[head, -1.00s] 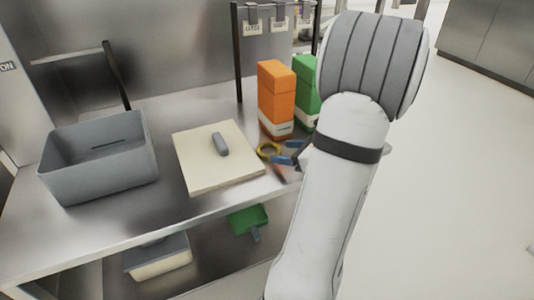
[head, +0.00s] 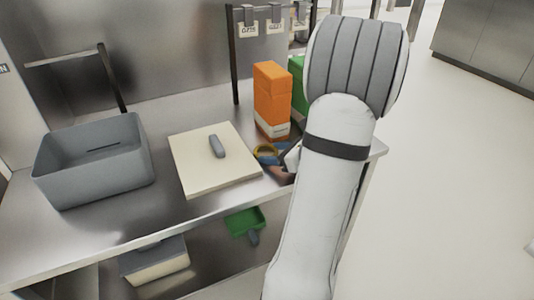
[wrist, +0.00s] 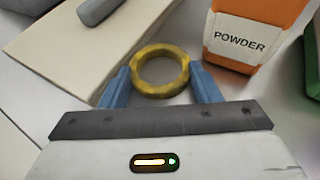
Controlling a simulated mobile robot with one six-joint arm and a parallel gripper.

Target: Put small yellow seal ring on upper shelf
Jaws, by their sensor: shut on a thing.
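The small yellow seal ring (wrist: 160,91) lies between the two blue fingers of my gripper (wrist: 159,72) in the wrist view, with a finger against each side. My gripper is shut on it. I cannot tell whether the ring touches the worktop. A lower shelf (head: 205,282) shows under the worktop. No shelf above the worktop is clearly seen.
A cream board (head: 195,178) with a grey handle lies left of the ring. An orange powder box (head: 272,105) and a green box (head: 297,82) stand behind. A grey bin (head: 95,175) stands at left. A green scoop (head: 243,222) and a pale tub (head: 155,268) are below.

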